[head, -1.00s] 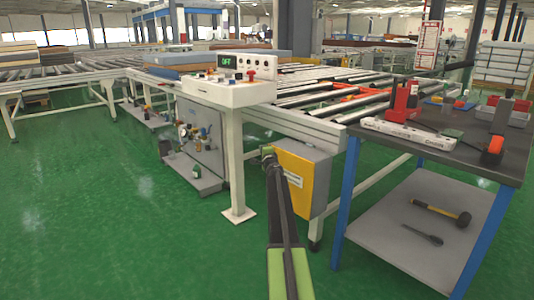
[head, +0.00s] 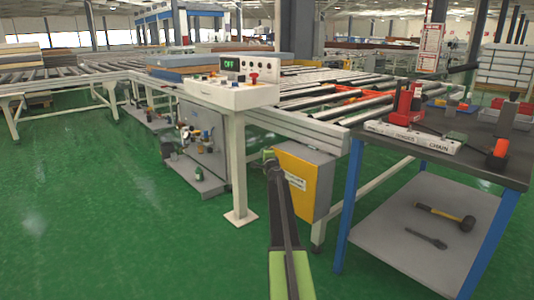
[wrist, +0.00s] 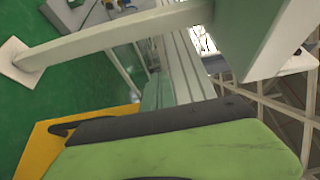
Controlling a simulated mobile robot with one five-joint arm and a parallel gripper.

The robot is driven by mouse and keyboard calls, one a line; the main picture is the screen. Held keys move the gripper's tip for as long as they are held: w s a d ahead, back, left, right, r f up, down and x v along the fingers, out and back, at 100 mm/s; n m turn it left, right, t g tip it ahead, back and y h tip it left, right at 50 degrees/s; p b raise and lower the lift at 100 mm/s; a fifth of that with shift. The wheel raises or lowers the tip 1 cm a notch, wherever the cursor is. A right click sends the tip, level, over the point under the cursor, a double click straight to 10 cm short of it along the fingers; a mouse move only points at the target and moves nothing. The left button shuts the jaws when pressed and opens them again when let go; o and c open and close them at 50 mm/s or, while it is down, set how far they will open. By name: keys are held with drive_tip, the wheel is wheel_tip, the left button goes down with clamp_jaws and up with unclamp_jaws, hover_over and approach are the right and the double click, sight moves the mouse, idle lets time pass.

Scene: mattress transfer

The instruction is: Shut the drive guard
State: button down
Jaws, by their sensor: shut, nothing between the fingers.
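The drive guard is a yellow panel (head: 302,187) with a white label, on the side of a grey box (head: 326,168) under the roller conveyor. Whether the panel sits flush or stands a little ajar, I cannot tell. My gripper (head: 269,157) is shut and empty, just left of the panel's upper left edge; touching or apart is not clear. In the wrist view my green and black gripper (wrist: 165,145) covers the lower middle. Part of the yellow panel (wrist: 32,150) shows beside it, with a dark handle-like piece (wrist: 66,127).
A white control console (head: 233,95) on a post (head: 236,170) stands left of the guard. A blue-legged workbench (head: 372,262) with tools stands close on the right. A low grey shelf with small parts (head: 203,180) lies behind the post. Green floor is free at left.

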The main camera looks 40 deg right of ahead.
drive_tip(key=a, duration=1)
drive_tip(key=shift+w+a, duration=0.15)
drive_tip(key=shift+a, duration=0.2)
